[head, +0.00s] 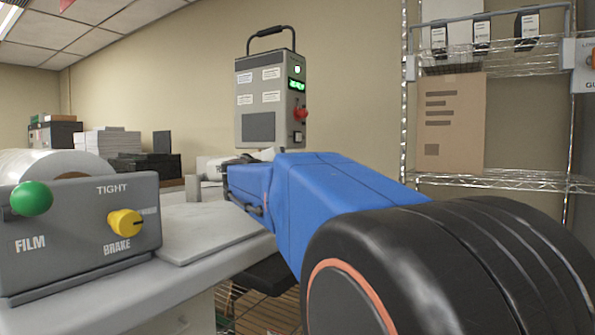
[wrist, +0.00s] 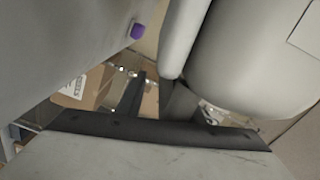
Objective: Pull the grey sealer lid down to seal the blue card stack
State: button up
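An upright grey box (head: 270,105) with a black bar handle on top, a green display and a red knob stands beyond my arm in the head view. I cannot tell whether it is the sealer lid or a control unit. No blue card stack can be made out in either view. My blue and black arm reaches from the lower right toward the bench and hides what lies behind it. My gripper's end is hidden in the head view. The wrist view shows close grey surfaces and dark narrow parts, and I cannot tell whether the gripper is open or shut.
A grey panel (head: 80,230) with a green knob (head: 31,198) and a yellow brake knob (head: 125,223) stands at left, before a film roll (head: 50,163). The pale bench (head: 205,230) has clear room beside it. A wire shelf (head: 500,180) with a cardboard box (head: 450,125) is at right.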

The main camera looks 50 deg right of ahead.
dwell(0.3)
jog(key=s+a, duration=0.1)
jog(key=a, duration=1.1)
dwell(0.5)
